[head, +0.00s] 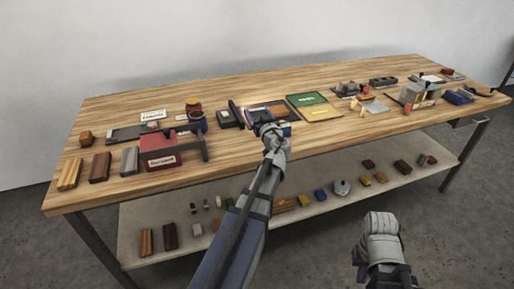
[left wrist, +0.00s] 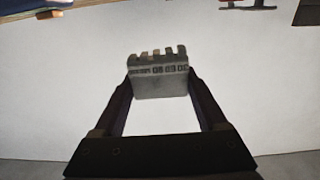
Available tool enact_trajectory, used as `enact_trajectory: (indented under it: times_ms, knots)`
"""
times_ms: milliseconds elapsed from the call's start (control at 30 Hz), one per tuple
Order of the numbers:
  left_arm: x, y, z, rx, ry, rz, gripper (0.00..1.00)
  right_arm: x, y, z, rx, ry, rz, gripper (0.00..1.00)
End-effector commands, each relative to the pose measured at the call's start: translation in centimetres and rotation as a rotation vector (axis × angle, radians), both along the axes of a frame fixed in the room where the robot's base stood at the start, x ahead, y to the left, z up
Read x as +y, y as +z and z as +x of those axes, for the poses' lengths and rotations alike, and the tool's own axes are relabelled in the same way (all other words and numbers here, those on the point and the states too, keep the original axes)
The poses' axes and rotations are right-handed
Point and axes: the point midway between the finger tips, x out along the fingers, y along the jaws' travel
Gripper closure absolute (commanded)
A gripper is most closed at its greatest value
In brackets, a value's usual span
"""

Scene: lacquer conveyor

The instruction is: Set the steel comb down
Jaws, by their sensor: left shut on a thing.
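The steel comb (left wrist: 158,82) is a grey block with a row of square teeth along its upper edge in the left wrist view. My left gripper (left wrist: 160,92) is shut on it, one finger on each side. In the head view my left gripper (head: 266,126) is over the middle of the bench; I cannot make out the comb clearly there. My right gripper (head: 382,226) is low in front of the bench, apart from everything, and its jaws cannot be made out.
The wooden bench (head: 240,160) holds a red box (head: 162,150) at left, green (head: 306,99) and yellow (head: 322,114) panels just right of my left gripper, and tools at right. Several small blocks lie on the lower shelf (head: 340,208). The bench's front middle strip is bare.

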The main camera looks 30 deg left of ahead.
Motion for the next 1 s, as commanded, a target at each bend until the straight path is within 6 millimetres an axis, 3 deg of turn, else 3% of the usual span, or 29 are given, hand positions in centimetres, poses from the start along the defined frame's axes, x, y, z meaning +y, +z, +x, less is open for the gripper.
enact_trajectory:
  times_ms: [200, 567, 833, 1000]
  knots:
    - [0.0, -0.3, 0.0, 0.000, 0.000, 0.000, 0.89, 0.0, -0.3, 0.0, 0.000, 0.000, 0.000, 1.00]
    - [0.0, -4.8, 0.0, 0.000, 0.000, 0.000, 0.89, 0.0, -4.8, 0.0, 0.000, 0.000, 0.000, 1.00]
    - [0.0, -5.2, 0.0, 0.000, 0.000, 0.000, 0.89, 0.0, -5.2, 0.0, 0.000, 0.000, 0.000, 1.00]
    - [0.0, -6.8, 0.0, 0.000, 0.000, 0.000, 0.89, 0.0, -6.8, 0.0, 0.000, 0.000, 0.000, 1.00]
